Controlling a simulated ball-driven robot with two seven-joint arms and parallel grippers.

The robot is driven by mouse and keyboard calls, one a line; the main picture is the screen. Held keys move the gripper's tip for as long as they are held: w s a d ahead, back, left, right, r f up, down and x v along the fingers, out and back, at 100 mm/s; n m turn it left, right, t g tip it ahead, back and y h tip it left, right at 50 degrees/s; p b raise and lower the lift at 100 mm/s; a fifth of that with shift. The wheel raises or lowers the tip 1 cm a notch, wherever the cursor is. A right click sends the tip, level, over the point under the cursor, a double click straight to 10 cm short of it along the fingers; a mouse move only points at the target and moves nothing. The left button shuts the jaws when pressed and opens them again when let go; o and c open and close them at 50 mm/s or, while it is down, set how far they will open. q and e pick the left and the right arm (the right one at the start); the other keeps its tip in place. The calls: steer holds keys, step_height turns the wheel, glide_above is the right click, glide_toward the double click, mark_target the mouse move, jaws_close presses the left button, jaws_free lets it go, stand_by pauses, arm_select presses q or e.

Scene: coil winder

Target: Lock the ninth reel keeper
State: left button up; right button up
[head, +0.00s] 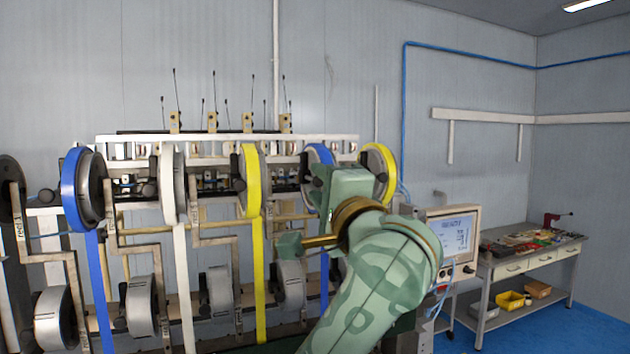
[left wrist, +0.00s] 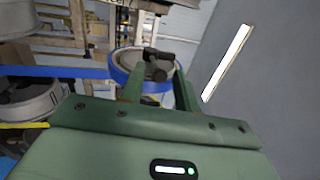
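In the left wrist view, a dark keeper (left wrist: 157,66) sits at the hub of a blue-rimmed reel (left wrist: 122,76). My left gripper (left wrist: 160,78) faces it with its two green fingers spread, one on either side of the keeper. I cannot tell whether they touch it. In the head view my left gripper (head: 322,188) is by the blue reel (head: 316,154) right of centre and covers its front and keeper. I cannot read which reel is the ninth, nor tell whether the keeper is locked. My right gripper is not in view.
The winder frame (head: 230,139) carries more reels: blue (head: 69,190), yellow (head: 250,181) and another yellow (head: 386,160). Grey lower reels (head: 140,308) hang below. A screen (head: 455,234) and a tool bench (head: 535,246) stand at right, with open blue floor around the bench.

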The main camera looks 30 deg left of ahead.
arm_select(q)
steer(key=shift+s, duration=0.1)
steer(key=s+d+b, duration=0.1)
steer(key=s+d, duration=0.2)
steer(key=s, duration=0.3)
steer(key=shift+d+b, duration=0.4)
stand_by(0.3)
